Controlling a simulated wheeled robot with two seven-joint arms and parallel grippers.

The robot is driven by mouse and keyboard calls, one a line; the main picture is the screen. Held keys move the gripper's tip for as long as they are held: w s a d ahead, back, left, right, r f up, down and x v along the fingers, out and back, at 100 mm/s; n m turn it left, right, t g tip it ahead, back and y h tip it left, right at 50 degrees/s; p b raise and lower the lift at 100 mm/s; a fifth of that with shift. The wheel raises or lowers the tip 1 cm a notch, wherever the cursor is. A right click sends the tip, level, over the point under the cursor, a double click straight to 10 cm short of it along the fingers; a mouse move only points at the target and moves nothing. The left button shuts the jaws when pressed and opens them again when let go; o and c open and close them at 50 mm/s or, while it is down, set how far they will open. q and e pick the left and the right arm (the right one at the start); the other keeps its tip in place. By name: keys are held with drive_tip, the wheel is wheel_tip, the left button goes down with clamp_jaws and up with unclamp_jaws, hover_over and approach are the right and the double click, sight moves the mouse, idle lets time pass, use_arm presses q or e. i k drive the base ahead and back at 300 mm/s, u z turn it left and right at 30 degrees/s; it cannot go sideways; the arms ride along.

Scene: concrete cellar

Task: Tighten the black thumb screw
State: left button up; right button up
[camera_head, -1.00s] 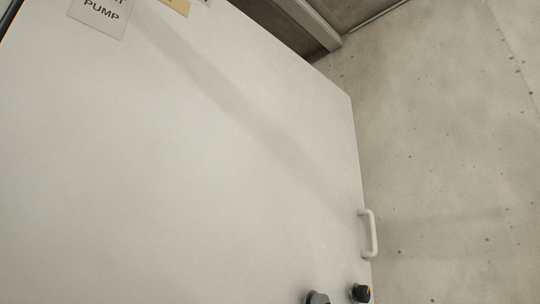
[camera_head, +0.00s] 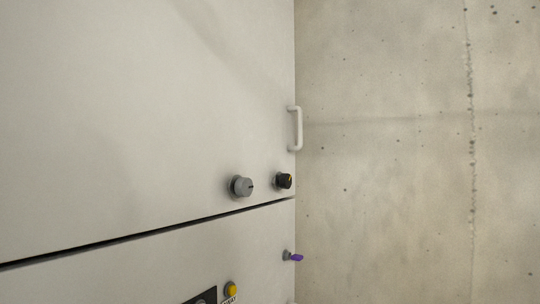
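A small black knob (camera_head: 284,181) with a yellow-orange mark sits near the lower right corner of the upper cabinet panel (camera_head: 130,130). It may be the black thumb screw; the view is too small to be sure. A larger grey knob (camera_head: 241,187) is just to its left, apart from it. Neither of my grippers is in view, and nothing touches the knobs.
A white handle (camera_head: 296,128) stands out at the panel's right edge above the black knob. Below the seam are a purple-tipped lever (camera_head: 293,257), a yellow button (camera_head: 231,289) and a dark plate (camera_head: 202,296). A bare concrete wall (camera_head: 400,150) lies right.

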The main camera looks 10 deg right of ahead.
sight(285, 180)
drive_tip(key=u, duration=0.3)
drive_tip(key=k, duration=0.35)
drive_tip(key=z, duration=1.25)
drive_tip(key=i, duration=0.7)
drive_tip(key=u, duration=0.25)
